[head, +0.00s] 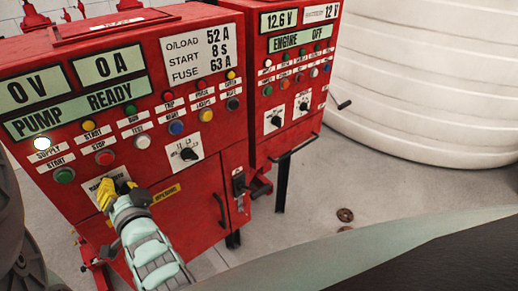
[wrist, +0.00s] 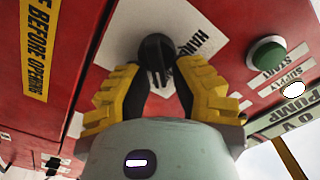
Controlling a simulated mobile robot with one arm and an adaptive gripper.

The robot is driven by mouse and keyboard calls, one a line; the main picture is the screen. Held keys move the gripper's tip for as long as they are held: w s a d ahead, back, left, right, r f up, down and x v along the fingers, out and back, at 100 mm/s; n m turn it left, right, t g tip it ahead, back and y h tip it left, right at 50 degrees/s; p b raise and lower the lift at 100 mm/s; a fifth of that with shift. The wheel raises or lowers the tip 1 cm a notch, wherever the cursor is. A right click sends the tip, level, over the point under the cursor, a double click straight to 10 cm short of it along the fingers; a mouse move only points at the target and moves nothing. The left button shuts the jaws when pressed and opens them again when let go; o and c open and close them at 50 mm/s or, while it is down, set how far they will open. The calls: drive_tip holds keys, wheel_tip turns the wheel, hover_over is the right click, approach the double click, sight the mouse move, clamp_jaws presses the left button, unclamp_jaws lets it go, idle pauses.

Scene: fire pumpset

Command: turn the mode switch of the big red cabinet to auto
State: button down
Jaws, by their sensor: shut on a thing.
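The big red cabinet (head: 82,122) stands at the left of the head view, with its displays reading "0 V", "0 A" and "PUMP READY". The mode switch is a black knob (wrist: 156,48) on a white plate (wrist: 120,32) in the wrist view, with lettering starting "HAN" to its right. My gripper (wrist: 160,76) has its yellow-and-black fingers shut on the knob, one at each side. In the head view, my gripper (head: 113,191) is at the cabinet's lower front and hides the knob and most of the plate.
A green start button (wrist: 268,54) sits near the fingers in the wrist view. Another selector (head: 187,153) is right of my gripper on the same cabinet. A smaller red cabinet (head: 270,72) stands to the right, before a large white ribbed tank (head: 430,80).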

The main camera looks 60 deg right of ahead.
drive_tip(key=c, duration=1.2)
unclamp_jaws()
drive_tip(key=shift+f, duration=0.3)
drive_tip(key=shift+c, duration=0.2)
drive_tip(key=shift+o, duration=0.9)
drive_tip(key=shift+w+r, duration=0.1)
drive_tip(key=shift+r, duration=0.05)
drive_tip(key=shift+r, duration=0.1)
